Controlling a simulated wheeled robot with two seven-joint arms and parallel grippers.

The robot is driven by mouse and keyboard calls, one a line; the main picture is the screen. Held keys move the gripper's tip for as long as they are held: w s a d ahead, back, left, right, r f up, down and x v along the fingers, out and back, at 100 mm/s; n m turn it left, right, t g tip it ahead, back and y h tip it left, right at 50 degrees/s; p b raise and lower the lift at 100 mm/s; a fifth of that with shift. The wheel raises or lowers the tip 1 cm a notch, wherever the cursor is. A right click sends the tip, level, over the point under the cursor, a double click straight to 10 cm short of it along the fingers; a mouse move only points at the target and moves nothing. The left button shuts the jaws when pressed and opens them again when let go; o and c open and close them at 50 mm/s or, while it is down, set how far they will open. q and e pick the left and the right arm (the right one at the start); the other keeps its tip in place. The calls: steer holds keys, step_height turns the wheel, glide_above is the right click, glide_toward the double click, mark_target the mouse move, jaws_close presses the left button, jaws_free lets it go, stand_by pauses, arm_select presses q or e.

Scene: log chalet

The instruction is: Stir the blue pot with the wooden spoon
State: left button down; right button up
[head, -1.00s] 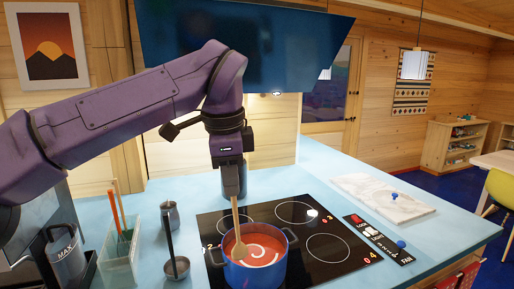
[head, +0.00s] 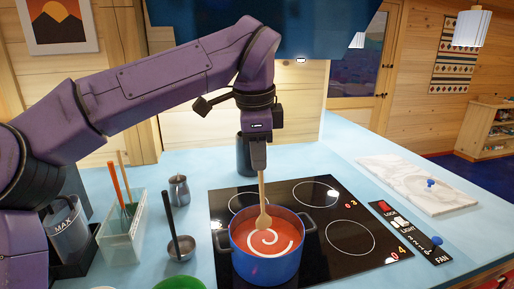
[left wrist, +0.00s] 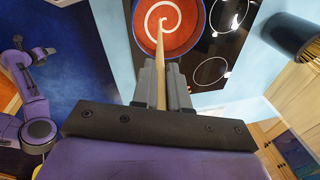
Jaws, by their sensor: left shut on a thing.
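The blue pot (head: 266,262) stands on the front left of the black cooktop and holds red soup with a pale swirl. It also shows in the left wrist view (left wrist: 200,38). My left gripper (head: 259,165) is above the pot, shut on the handle of the wooden spoon (head: 263,206). The spoon points down, and its bowl end is over the soup inside the pot's rim. I cannot tell how deep the tip is. In the left wrist view the spoon handle (left wrist: 160,62) runs out from between the fingers (left wrist: 162,85). My right gripper is not in view.
Left of the cooktop (head: 345,265) stand a ladle (head: 178,240), a small metal shaker (head: 179,190) and a clear utensil holder (head: 124,235). A dark canister (head: 243,155) is behind the gripper. A marble board (head: 420,185) and a control strip (head: 408,232) lie at the right.

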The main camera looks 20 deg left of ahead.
arm_select(q)
steer(key=b, duration=0.2)
glide_above(263, 197)
steer(key=w, duration=0.1)
steer(key=x, duration=0.4)
steer(key=shift+s+a+f, duration=0.15)
steer(key=shift+s+f, duration=0.05)
steer(key=shift+f, duration=0.05)
steer(key=f+b, duration=0.1)
steer(key=s+f+b, duration=0.1)
steer(key=b, duration=0.1)
steer(key=shift+f, duration=0.2)
steer(key=b+x, duration=0.4)
steer(key=x, duration=0.1)
steer(key=shift+w+r, duration=0.1)
steer(key=shift+w, duration=0.2)
steer(key=shift+f+b, duration=0.75)
steer(key=shift+b, duration=0.25)
steer(key=shift+w, duration=0.1)
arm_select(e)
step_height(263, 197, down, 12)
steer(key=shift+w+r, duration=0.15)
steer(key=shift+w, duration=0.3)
arm_select(q)
steer(key=shift+r, duration=0.1)
